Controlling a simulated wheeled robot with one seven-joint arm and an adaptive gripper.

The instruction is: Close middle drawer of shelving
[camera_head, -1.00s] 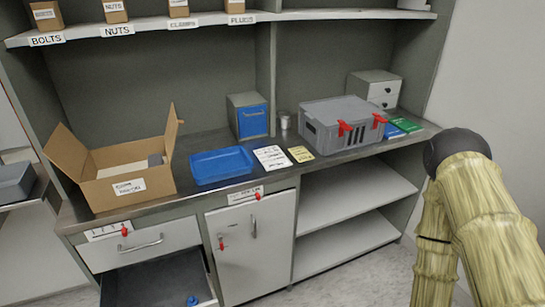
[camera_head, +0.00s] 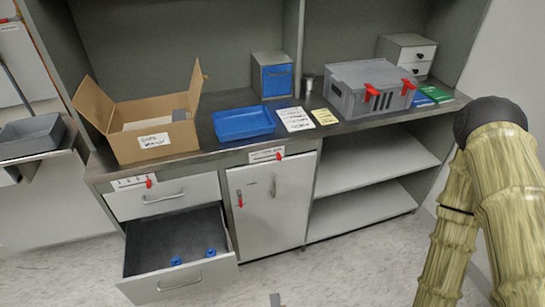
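The shelving unit (camera_head: 205,160) stands ahead of me. Its middle drawer (camera_head: 188,277), below a shut top drawer (camera_head: 162,198), is pulled out toward me at the lower left. Its pale front has a metal handle, and small blue items (camera_head: 210,252) lie on its dark floor. My arm shows on the right side, apart from the drawer. A small grey piece at the bottom edge may be part of my gripper, but I cannot tell its fingers.
A white cabinet door (camera_head: 273,203) right of the drawers is shut. Open shelves (camera_head: 375,170) lie further right. A cardboard box (camera_head: 153,140), blue tray (camera_head: 243,123) and grey case (camera_head: 368,88) stand on the worktop. The floor (camera_head: 350,265) in front is clear.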

